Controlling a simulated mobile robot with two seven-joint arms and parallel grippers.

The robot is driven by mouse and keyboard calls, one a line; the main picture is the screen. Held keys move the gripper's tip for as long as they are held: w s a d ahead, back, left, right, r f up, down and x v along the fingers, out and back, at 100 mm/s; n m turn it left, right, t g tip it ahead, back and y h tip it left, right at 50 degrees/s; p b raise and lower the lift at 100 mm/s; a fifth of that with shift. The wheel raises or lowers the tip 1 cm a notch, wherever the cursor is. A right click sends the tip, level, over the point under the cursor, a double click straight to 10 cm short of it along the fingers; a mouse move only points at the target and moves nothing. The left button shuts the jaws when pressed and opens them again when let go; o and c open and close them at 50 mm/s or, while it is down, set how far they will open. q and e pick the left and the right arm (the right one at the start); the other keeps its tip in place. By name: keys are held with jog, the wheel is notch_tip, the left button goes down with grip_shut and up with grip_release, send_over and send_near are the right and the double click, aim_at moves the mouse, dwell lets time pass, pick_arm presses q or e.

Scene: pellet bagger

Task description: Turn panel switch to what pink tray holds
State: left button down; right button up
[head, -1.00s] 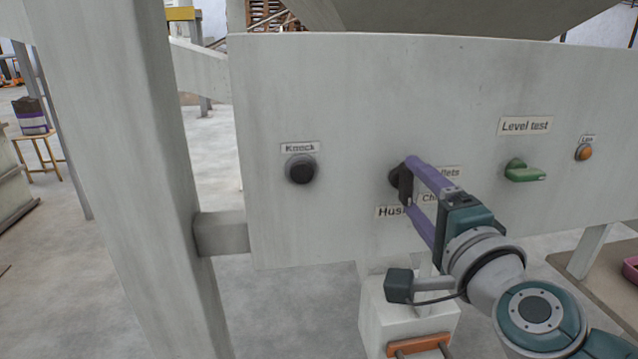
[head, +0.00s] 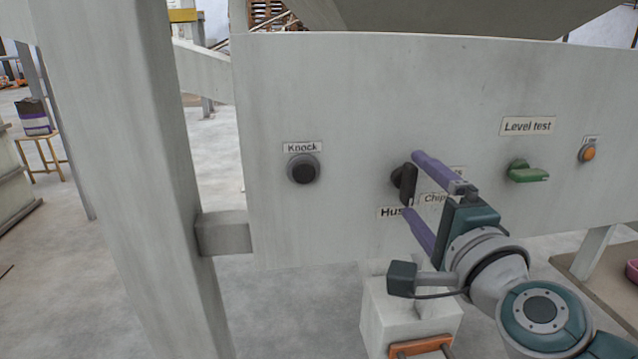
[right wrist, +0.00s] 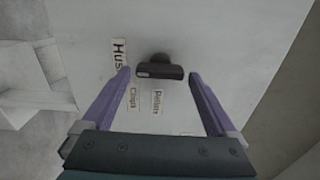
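The panel switch (head: 408,184) is a dark knob with a bar handle on the grey panel, standing about upright in the head view. Labels around it read "Hus..." (head: 390,212), partly covered, and "Chips" (right wrist: 133,98) and "Pellets" (right wrist: 158,102) in the right wrist view. There the switch (right wrist: 160,72) shows a pale mark on its left end. My right gripper (head: 412,184) is open, its purple fingers on either side of the handle with gaps. A pink object (head: 632,271), possibly the tray, is cut by the right edge; its contents cannot be seen. My left gripper is not in view.
The panel also has a black "Knock" button (head: 303,169), a green "Level test" handle (head: 527,172) and an orange button (head: 587,153). A thick grey post (head: 125,180) stands at the left. A white block with an orange handle (head: 420,347) is below.

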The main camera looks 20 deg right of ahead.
jog(key=shift+o, duration=0.3)
jog(key=v, duration=1)
jog(key=shift+w+a, duration=0.1)
